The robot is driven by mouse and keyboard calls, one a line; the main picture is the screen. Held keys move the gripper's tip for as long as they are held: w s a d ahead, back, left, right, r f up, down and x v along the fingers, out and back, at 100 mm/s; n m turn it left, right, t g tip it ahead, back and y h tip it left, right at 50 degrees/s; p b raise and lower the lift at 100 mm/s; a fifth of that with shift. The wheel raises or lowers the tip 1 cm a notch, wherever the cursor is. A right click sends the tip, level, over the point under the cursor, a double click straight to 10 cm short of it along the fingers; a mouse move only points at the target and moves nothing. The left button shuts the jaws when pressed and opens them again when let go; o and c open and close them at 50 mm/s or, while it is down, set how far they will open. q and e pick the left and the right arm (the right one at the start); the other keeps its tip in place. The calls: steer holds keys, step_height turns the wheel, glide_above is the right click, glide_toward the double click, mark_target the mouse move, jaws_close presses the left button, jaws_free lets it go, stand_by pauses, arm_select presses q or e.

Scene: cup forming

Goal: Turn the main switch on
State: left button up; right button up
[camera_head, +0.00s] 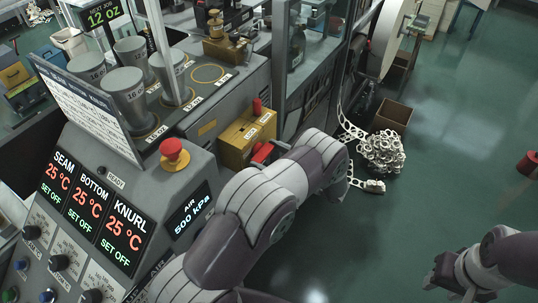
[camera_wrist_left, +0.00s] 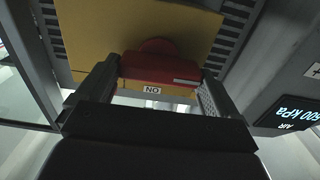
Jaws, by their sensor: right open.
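The main switch looks to be the yellow box (camera_head: 238,142) with a red handle (camera_head: 262,152) on the machine's right side. My left arm reaches over to it, and its own forearm partly hides the gripper in the head view. In the left wrist view, the red handle (camera_wrist_left: 160,68) lies between the two fingers of my left gripper (camera_wrist_left: 160,80), with no clear gap at either end. A label (camera_wrist_left: 152,90) reading ON upside down shows just below the handle. My right gripper (camera_head: 442,284) is open and empty at the lower right, over the floor.
A red emergency button (camera_head: 174,153) stands on the control panel, left of my left arm. An air display (camera_head: 190,210) reads 500 kPa. The heat displays (camera_head: 95,212) read 25 °C and SET OFF. A box (camera_head: 393,115) and pale rings (camera_head: 383,153) lie on the floor. Floor at right is mostly clear.

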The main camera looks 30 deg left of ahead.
arm_select(q)
steer(key=shift+r, duration=0.1)
steer(key=shift+c, duration=1.3)
steer(key=shift+w+m, duration=0.1)
steer(key=shift+m, duration=0.2)
steer(key=m+b, duration=0.1)
steer(key=m, duration=0.1)
steer(key=shift+m+b, duration=0.35)
steer(key=shift+m, duration=0.05)
steer(key=m, duration=0.2)
steer(key=m+b, duration=0.1)
steer(key=m, duration=0.2)
steer(key=shift+w+r+m, duration=0.15)
steer(key=shift+w+m, duration=0.05)
steer(key=shift+m, duration=0.1)
steer(key=m, duration=0.4)
steer(key=shift+w, duration=0.15)
steer(key=shift+m, duration=2.4)
steer(key=shift+w, duration=0.1)
